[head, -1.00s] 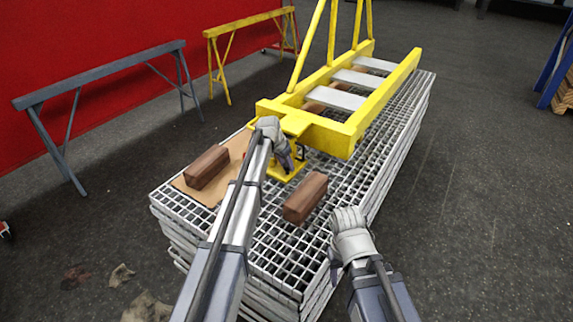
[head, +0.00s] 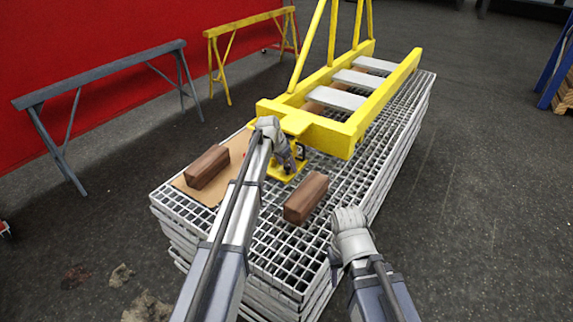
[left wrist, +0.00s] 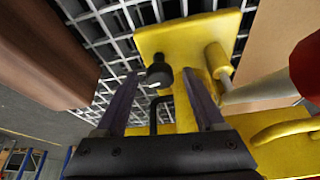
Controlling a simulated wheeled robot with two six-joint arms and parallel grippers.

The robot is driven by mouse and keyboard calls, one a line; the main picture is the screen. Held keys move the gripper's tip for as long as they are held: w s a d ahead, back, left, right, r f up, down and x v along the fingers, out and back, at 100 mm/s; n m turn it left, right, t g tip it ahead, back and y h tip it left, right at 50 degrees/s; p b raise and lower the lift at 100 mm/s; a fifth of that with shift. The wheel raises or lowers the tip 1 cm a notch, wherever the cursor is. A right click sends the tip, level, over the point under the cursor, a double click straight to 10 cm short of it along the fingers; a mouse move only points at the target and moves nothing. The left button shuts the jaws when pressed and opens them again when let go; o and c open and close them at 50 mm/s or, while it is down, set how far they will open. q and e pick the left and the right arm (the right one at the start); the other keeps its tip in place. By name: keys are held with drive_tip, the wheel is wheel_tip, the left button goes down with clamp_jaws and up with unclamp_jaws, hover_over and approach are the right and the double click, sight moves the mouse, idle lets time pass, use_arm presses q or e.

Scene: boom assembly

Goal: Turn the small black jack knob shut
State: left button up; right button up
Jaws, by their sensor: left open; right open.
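The small black jack knob (left wrist: 159,74) shows in the left wrist view, at the yellow jack (left wrist: 195,42). My left gripper (left wrist: 160,88) is open, with one finger on each side of the knob in the picture; I cannot tell whether either touches it. In the head view, my left gripper (head: 293,163) is at the near end of the yellow boom, beside the jack (head: 286,173), and the knob cannot be made out. My right gripper (head: 336,264) is open and empty over the right front edge of the grating stack.
The yellow boom (head: 330,135) lies along the stacked gratings (head: 270,255). Two brown blocks, one left (head: 207,166) and one right (head: 305,198), sit near the jack. A cardboard sheet (head: 190,191) lies under the left block.

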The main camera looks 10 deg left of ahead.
use_arm(q)
drive_tip(key=shift+r, duration=0.1)
drive_tip(key=p+v, duration=0.7)
drive_tip(key=shift+s+r, duration=0.15)
drive_tip(key=shift+r, duration=0.1)
